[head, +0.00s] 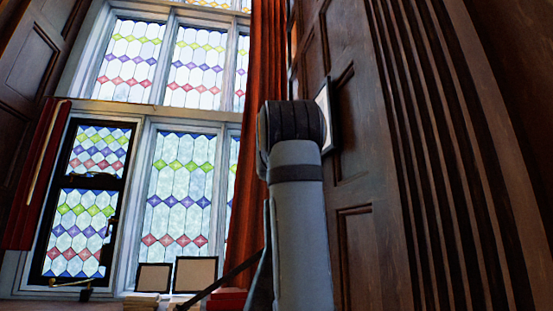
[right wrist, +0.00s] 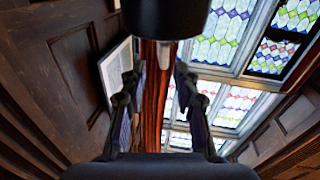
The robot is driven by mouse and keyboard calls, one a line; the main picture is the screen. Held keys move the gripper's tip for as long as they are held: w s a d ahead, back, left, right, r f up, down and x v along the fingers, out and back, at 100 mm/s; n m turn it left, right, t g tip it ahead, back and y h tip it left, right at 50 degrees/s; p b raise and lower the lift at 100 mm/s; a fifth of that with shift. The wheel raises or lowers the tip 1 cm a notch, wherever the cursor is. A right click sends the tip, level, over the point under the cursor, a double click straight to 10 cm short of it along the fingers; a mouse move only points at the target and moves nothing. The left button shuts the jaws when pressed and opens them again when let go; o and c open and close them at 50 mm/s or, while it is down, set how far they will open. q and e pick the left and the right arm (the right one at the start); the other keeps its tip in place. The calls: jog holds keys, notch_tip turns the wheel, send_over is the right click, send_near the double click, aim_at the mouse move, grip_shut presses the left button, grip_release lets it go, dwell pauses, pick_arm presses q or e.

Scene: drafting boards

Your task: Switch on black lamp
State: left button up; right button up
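No thing in view is clearly the black lamp. A thin dark shape (head: 110,226) stands against the lower left window in the head view, too small to identify. In the right wrist view, a black cylinder with a pale end (right wrist: 166,16) fills the top middle; I cannot tell whether it is a lamp part or mine. My right gripper (right wrist: 157,76) has its two fingers apart, with nothing visible between them but the red curtain behind. The cylinder appears just beyond the fingertips. My left gripper is not in view.
Tall stained-glass windows (head: 180,190) stand at the left, beside a red curtain (head: 247,205). Dark wood panelling (head: 375,190) rises at the right, with a pale framed picture (head: 324,115). Two small frames (head: 195,274) and stacked books (head: 140,302) show low down. My grey arm stands mid-view.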

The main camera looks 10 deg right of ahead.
notch_tip(320, 180, up, 6)
jog(key=shift+s+f, duration=0.1)
jog(key=shift+s, duration=0.05)
jog(key=shift+r, duration=0.4)
